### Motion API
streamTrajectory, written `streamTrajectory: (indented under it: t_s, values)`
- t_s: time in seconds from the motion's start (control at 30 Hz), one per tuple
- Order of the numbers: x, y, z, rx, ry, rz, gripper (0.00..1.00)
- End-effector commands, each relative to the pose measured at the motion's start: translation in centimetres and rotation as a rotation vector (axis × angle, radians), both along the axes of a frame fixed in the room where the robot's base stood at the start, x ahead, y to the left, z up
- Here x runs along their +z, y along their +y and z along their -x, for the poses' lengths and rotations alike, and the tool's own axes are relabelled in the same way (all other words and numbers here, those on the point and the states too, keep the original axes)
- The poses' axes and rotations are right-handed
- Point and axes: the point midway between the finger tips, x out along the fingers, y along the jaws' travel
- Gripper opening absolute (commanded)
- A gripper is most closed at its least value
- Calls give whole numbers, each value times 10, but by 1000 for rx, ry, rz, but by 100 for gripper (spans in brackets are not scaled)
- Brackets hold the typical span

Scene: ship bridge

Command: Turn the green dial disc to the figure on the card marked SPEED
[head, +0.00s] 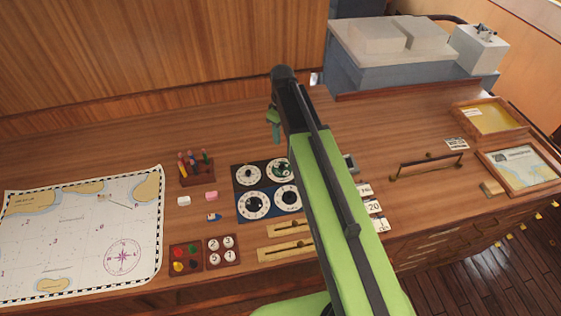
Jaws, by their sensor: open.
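A panel (237,182) with several round white dials lies at the middle of the desk. The upper right dial (273,176) has a dark green centre, partly hidden by my arm; I take it for the green disc, but its setting is too small to read. Small white cards (374,207) lie right of my arm, partly covered by it; one seems to read 20. I cannot make out the word SPEED. My gripper (276,134) hangs above the desk behind the panel, open and empty, apart from the dials.
A chart (85,235) covers the left of the desk. A peg rack (197,174), small blocks, button boxes (186,258) and brass sliders (284,229) surround the dials. A handle bar (430,164) and framed trays (490,118) stand right. The desk behind the panel is clear.

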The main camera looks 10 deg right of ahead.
Motion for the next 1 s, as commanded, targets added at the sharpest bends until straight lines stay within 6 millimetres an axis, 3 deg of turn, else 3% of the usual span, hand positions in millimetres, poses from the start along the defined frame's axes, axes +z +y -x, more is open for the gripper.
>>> streamTrajectory:
  t_s: [0.73, 0.87, 1.0]
  values:
    - [-148, 0, 0, -1, 0, 0, 43]
    - [-166, 0, 0, -1, 0, 0, 43]
    - [-171, -1, 0, -1, 0, 0, 43]
